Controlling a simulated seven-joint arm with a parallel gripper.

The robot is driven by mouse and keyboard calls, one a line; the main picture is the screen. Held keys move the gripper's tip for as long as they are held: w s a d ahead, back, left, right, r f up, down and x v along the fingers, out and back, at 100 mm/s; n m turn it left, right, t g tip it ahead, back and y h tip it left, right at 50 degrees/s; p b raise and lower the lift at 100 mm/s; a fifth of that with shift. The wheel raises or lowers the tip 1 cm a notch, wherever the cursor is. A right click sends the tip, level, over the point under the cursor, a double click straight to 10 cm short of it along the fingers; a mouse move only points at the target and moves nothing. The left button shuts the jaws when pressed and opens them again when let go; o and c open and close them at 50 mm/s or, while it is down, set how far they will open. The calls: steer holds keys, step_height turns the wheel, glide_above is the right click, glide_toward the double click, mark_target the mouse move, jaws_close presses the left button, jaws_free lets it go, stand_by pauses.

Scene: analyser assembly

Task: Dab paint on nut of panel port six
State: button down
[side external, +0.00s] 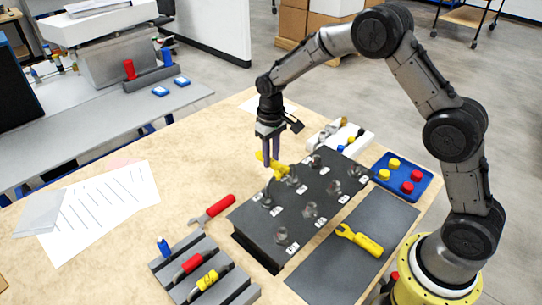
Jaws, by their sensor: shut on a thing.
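My gripper (271,150) points down over the far left part of the dark panel (250,235). It is shut on a yellow tool (263,157), whose lower end reaches down to a port fitting (291,178) on the panel. Whether the tool touches the nut there is too small to tell, and the fingers and tool partly hide this area. Several grey port fittings with small white labels stand on the panel, including one at the near end (281,236). The label numbers are too small to read, so I cannot tell which port is six.
A red-handled wrench (213,209) lies left of the panel. A grey rack (240,291) holds red and yellow pens, with a blue one upright. A yellow wrench (360,240) lies on the dark mat (330,275). A blue tray (420,198) holds caps. Papers (100,205) lie left.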

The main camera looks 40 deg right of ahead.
steer(key=shift+s, duration=0.55)
stand_by(0.9)
steer(key=shift+w+r, duration=0.1)
steer(key=shift+w, duration=2.45)
step_height(320, 180, up, 10)
